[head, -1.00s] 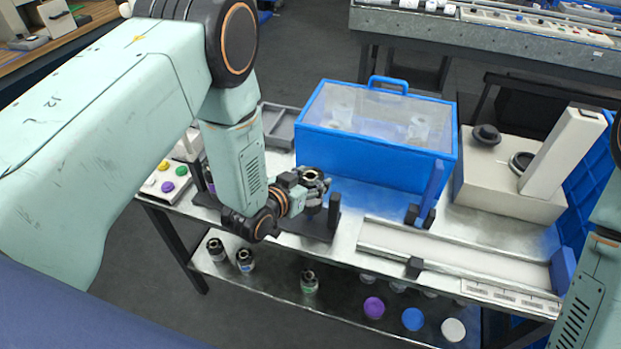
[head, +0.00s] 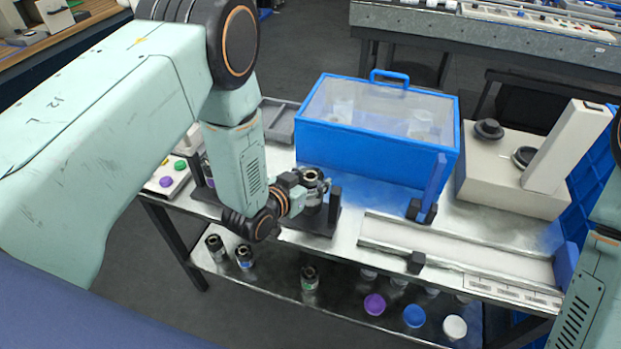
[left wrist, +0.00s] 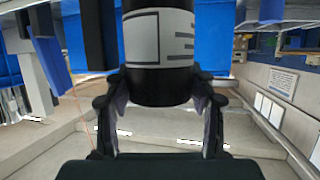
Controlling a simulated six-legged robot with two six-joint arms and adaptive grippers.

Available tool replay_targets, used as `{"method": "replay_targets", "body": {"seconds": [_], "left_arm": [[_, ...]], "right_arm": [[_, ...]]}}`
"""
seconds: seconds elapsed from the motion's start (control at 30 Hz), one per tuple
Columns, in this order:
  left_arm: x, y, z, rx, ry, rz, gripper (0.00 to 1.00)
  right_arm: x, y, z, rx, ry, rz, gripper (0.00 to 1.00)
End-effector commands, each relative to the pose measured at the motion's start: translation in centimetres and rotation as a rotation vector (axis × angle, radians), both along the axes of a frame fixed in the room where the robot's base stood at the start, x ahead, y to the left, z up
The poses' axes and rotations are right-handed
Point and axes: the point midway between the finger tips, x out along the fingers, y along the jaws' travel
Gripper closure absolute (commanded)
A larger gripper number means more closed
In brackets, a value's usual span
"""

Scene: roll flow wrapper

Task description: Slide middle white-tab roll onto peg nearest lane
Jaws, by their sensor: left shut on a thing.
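My left gripper (head: 301,190) is shut on a dark roll (head: 314,182) with a metallic top, held upright over or at the black peg base (head: 318,222) nearest the lane. In the left wrist view the roll (left wrist: 158,84) is black with a white label, between both fingers. Its tab colour does not show. I cannot tell whether its lower end touches the base or a peg. A black upright (head: 335,200) stands just right of it. The lane (head: 460,249) runs to the right. My right gripper is out of view.
A blue clear-topped box (head: 378,144) stands behind the roll. A beige machine (head: 513,182) is at right. Several dark-topped bottle-like items (head: 215,247) and coloured lids (head: 414,316) are on the lower shelf. A button panel (head: 167,180) is at left.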

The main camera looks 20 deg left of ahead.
Motion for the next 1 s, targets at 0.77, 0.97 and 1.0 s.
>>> {"method": "replay_targets", "body": {"seconds": [0.77,0.97,1.0], "left_arm": [[0.02,-0.02,-0.20,-0.001,-0.001,-0.001,0.18],[-0.08,-0.03,-0.32,0.000,0.003,-0.001,0.18],[-0.11,-0.01,-0.30,0.000,0.003,-0.001,0.18]], "right_arm": [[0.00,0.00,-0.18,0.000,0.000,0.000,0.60],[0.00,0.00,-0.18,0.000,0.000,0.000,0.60],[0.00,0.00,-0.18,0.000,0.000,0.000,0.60]]}}
